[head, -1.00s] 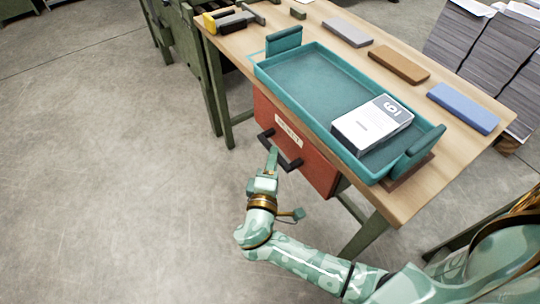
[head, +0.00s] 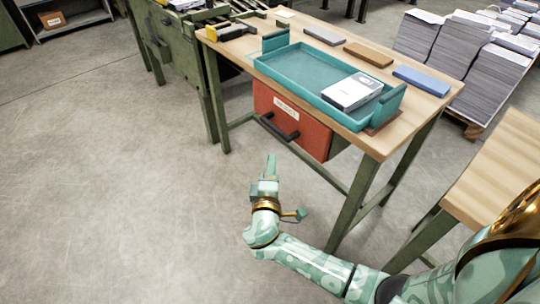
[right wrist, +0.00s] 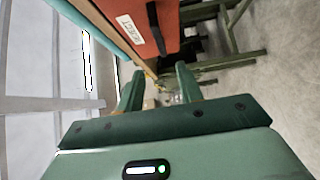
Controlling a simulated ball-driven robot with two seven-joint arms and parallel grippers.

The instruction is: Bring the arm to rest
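My right arm reaches in from the lower right in the head view. Its gripper (head: 270,165) is over bare floor, in front of the table and apart from the red drawer. In the right wrist view my right gripper (right wrist: 159,82) has its two fingers apart with nothing between them. The red drawer (head: 310,128) hangs under the tabletop, with a dark handle and a white label; it also shows in the right wrist view (right wrist: 178,12). My left gripper is not in view.
The wooden table (head: 420,108) carries a teal tray (head: 300,70) holding a white box (head: 352,92). Grey, brown and blue blocks lie behind the tray. Another wooden table (head: 500,175) stands at right. Paper stacks (head: 475,70) stand behind. Floor at left is clear.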

